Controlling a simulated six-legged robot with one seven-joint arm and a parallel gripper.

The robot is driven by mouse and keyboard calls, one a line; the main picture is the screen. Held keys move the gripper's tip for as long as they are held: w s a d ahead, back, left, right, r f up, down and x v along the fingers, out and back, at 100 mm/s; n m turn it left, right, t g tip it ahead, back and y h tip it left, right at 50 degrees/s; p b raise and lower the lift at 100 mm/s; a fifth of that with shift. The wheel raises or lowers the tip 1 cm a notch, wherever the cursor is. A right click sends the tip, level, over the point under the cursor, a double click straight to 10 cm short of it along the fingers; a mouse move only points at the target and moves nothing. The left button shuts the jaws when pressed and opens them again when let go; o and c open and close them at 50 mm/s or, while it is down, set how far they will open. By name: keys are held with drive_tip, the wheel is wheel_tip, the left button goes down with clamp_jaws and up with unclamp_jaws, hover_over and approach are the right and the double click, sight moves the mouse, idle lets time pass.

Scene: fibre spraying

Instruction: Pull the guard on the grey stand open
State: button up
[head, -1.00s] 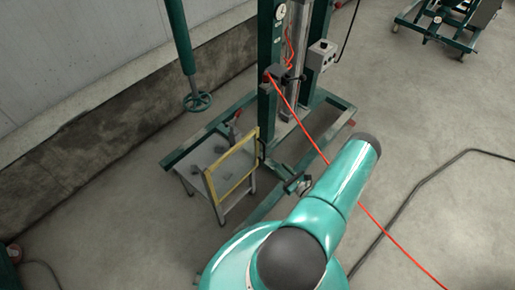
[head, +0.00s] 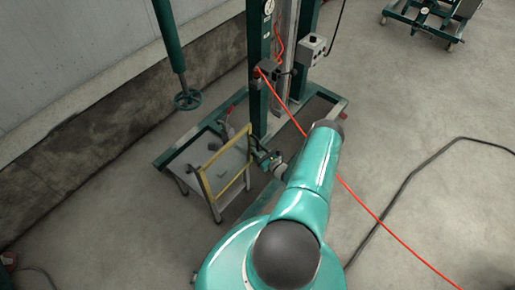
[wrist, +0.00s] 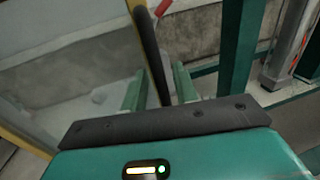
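The guard (head: 204,165) is a yellow frame with a clear panel, upright along the front of the grey stand (head: 182,164). It appears shut. In the wrist view, a yellow post (wrist: 131,5) of the guard carries a dark upright handle (wrist: 150,52). My gripper (wrist: 159,84) is open, with one green finger on each side of the handle's lower part. A gap shows between the handle and the fingers; I cannot tell if either touches. In the head view my gripper (head: 263,158) is at the guard's right edge, small and partly hidden by my arm.
A green column (head: 257,75) with a grey control box (head: 312,47) stands behind the stand on a green base frame. A red hose (head: 375,215) runs past my arm across the floor. A green pipe with a handwheel (head: 188,101) hangs at left. Floor at right is mostly clear.

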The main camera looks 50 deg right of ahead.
drive_tip(key=shift+w, duration=0.4)
clamp_jaws()
drive_tip(key=shift+s, duration=0.2)
